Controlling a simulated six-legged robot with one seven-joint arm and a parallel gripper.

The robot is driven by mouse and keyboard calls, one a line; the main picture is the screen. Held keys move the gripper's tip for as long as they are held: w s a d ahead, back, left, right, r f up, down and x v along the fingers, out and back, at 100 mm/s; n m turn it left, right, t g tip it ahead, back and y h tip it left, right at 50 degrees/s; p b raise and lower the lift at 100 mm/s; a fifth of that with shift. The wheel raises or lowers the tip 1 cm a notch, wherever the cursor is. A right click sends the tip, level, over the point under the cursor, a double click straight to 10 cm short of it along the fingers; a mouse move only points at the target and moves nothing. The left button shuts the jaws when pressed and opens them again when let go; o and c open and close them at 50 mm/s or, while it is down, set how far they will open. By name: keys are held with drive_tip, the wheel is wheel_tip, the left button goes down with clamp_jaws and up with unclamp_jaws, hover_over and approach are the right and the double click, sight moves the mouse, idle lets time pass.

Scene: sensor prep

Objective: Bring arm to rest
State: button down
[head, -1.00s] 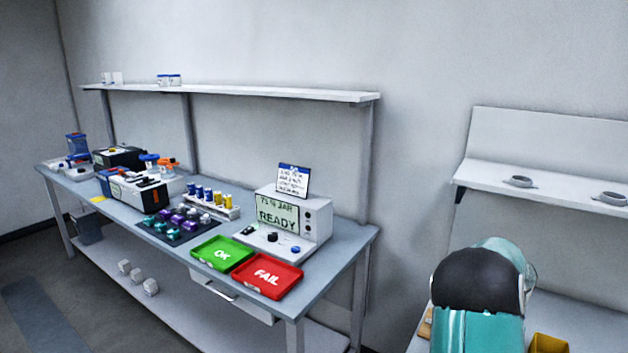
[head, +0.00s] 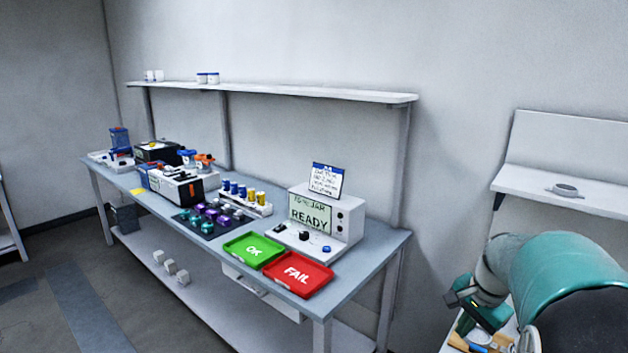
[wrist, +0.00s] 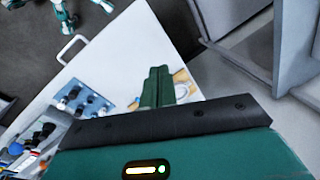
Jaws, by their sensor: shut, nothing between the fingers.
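My gripper (wrist: 159,74) shows in the wrist view as two dark green fingers side by side, shut with nothing between them. Its fingers are above a white worktop (wrist: 125,45) and partly cover a tan and blue item (wrist: 184,77) there. In the head view my teal and black arm (head: 565,265) is folded at the lower right, with its wrist end low over a second bench. The fingertips are hard to make out in that view.
A grey-blue bench (head: 365,257) holds a green OK tray (head: 254,249), a red FAIL tray (head: 297,273) and a tester reading READY (head: 311,212). In the wrist view, a blue tray (wrist: 72,90) with small parts lies left of the fingers.

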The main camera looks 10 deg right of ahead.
drive_tip(key=s+a+r+n+t, duration=0.1)
drive_tip(key=s+a+n, duration=0.3)
drive_tip(key=a, duration=0.4)
drive_tip(key=s+a+r+n+t, duration=0.1)
drive_tip(key=s+a+r+n, duration=0.2)
drive_tip(key=s+a+n, duration=0.2)
drive_tip(key=s+a+r+n+t, duration=0.1)
drive_tip(key=s+a+n, duration=0.4)
drive_tip(key=a, duration=0.6)
drive_tip(key=shift+s+r+h, duration=0.3)
drive_tip(key=shift+s+r, duration=0.35)
drive_tip(key=shift+r, duration=0.15)
drive_tip(key=shift+d, duration=0.15)
